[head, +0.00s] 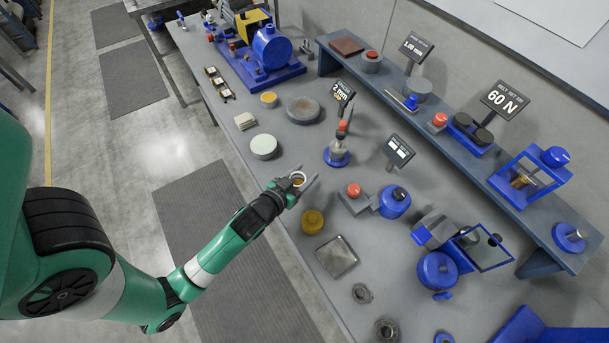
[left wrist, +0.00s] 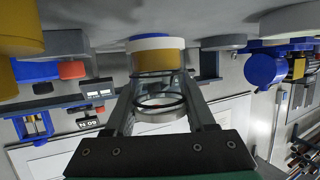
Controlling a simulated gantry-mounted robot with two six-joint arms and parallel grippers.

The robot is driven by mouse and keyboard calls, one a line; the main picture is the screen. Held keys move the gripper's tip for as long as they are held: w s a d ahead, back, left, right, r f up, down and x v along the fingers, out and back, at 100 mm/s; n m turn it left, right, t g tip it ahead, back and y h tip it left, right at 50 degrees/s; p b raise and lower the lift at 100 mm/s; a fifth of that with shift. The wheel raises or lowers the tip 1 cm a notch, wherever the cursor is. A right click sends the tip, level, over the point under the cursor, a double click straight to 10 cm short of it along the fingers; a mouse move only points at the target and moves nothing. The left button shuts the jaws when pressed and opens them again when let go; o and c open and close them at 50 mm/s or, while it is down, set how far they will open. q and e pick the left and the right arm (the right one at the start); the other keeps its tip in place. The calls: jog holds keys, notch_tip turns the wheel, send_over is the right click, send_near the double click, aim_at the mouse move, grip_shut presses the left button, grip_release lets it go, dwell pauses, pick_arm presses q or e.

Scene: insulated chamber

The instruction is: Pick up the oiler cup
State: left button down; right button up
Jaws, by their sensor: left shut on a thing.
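The oiler cup (head: 298,180) is a small round cup with a pale ring rim and amber inside. My left gripper (head: 304,184) is shut on it, over the near edge of the grey bench. In the left wrist view, which is upside down, the cup's clear ring (left wrist: 160,106) sits between the two fingers, with amber and white bands beyond. Whether the cup still touches the bench is hard to tell. My right gripper is out of view.
A yellow pot (head: 312,221) and a square metal tray (head: 337,256) lie close below the gripper. A pale green disc (head: 264,147) and a grey disc (head: 304,110) lie above it. A red-button box (head: 354,200) is to the right. The raised shelf (head: 460,150) runs along the back.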

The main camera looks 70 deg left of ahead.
aim_at(293, 175)
pick_arm(q)
jog(key=s+r, duration=0.1)
jog(key=s+d+r+p, duration=0.1)
jog(key=r, duration=0.1)
jog(key=s+d+r+p, duration=0.1)
jog(key=r, duration=0.1)
jog(key=shift+s+r, duration=0.1)
jog(key=shift+s, duration=0.25)
jog(key=a+v, duration=0.1)
jog(key=v, duration=0.9)
jog(key=shift+s+r+p, duration=0.3)
jog(key=shift+r, duration=0.05)
